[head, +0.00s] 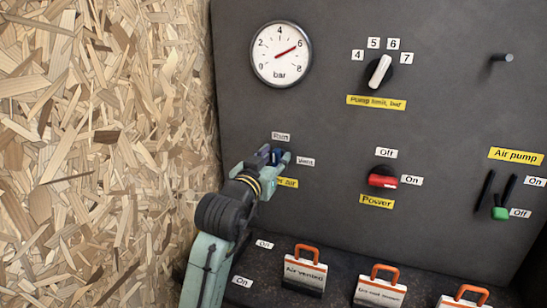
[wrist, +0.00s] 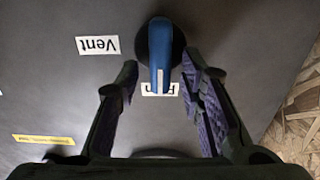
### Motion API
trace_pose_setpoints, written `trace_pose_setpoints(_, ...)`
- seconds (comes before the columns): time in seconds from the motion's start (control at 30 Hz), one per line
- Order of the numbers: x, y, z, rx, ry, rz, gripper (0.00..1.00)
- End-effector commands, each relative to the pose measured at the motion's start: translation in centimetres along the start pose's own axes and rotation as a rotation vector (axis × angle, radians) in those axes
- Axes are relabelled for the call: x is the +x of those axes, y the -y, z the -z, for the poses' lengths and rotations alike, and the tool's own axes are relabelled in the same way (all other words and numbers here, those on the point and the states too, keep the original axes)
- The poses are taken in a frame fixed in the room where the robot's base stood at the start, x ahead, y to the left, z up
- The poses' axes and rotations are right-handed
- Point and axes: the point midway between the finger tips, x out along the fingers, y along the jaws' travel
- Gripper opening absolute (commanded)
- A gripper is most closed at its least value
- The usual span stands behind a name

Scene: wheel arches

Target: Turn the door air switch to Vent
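The door air switch (wrist: 160,45) is a blue knob on a dark round base on the grey panel. In the wrist view its white-marked end lies over a partly covered label (wrist: 149,88), probably Run, away from the Vent label (wrist: 97,45). The Vent label also shows in the head view (head: 306,162). My gripper (wrist: 160,72) is open, with its dark fingertips on either side of the knob's marked end and a visible gap at each side. In the head view my gripper (head: 271,157) covers most of the switch and part of its yellow label (head: 288,183).
The red Power knob (head: 382,178) is right of my gripper. The pressure gauge (head: 281,54) and pump limit knob (head: 379,71) are above. The green-tipped air pump lever (head: 500,213) is far right. Orange-handled tags (head: 304,271) stand below. A chipboard wall (head: 100,130) is close on the left.

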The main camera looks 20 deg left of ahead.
Motion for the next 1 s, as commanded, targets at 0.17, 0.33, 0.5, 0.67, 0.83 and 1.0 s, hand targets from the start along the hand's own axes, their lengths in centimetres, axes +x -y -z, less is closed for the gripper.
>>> trace_pose_setpoints(0.17,-0.03,0.00,0.01,0.000,0.000,0.000,0.30)
trace_pose_setpoints(0.33,-0.05,0.00,0.01,0.000,0.000,0.000,0.18)
trace_pose_setpoints(0.5,-0.05,0.00,0.01,0.000,0.000,0.000,0.07)
trace_pose_setpoints(0.67,-0.05,0.00,0.01,0.000,0.000,0.000,0.00)
trace_pose_setpoints(0.83,-0.06,-0.01,0.01,0.000,0.000,0.000,0.00)
trace_pose_setpoints(1.0,-0.05,-0.05,-0.08,0.013,-0.001,-0.001,0.00)
